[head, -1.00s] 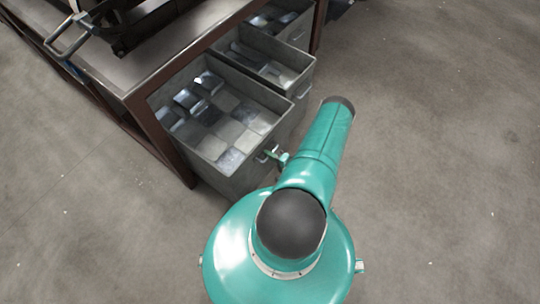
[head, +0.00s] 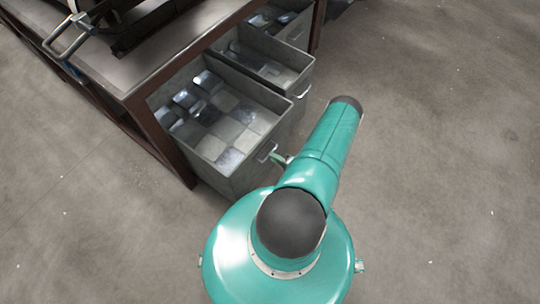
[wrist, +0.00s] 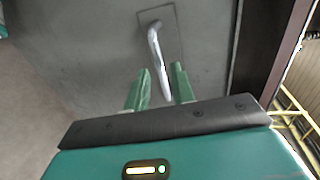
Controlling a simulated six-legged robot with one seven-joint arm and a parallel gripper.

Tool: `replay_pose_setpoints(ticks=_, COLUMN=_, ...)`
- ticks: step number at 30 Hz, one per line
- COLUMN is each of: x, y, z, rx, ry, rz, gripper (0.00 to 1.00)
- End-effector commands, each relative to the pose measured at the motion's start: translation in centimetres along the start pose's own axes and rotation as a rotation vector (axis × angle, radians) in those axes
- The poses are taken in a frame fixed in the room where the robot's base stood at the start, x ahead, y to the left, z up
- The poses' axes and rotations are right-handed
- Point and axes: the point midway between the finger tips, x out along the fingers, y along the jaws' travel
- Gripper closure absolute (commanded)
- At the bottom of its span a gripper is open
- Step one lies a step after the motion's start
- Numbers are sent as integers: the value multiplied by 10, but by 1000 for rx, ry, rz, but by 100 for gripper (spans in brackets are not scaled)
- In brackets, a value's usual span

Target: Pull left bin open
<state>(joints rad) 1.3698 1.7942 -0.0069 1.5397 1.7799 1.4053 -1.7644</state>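The left bin (head: 185,165), a grey metal drawer with several flat plates inside, stands pulled well out from under the bench. Its handle (head: 267,151) is on the front face and is bare in the head view. My gripper (head: 283,160) is just in front of the handle, partly hidden by my arm. In the wrist view my gripper (wrist: 160,72) has its two green fingers apart. The bent handle (wrist: 156,48) lies beyond and between them in the picture, with no finger visibly touching it.
A second grey bin (head: 302,58), also partly out, is right beside the left bin. The bench (head: 140,76) with its brown frame leg (head: 165,145) stands at the left. The concrete floor (head: 440,150) to the right is clear.

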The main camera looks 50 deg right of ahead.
Motion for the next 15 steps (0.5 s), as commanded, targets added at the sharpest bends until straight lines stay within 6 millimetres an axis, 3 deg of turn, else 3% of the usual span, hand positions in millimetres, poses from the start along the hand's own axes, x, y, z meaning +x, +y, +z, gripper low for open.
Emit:
replay_pose_setpoints(ticks=9, x=-71, y=0, z=0, rx=1, ry=3, rz=1, gripper=75)
replay_pose_setpoints(ticks=15, x=-95, y=0, z=0, rx=0, ry=1, rz=0, gripper=75)
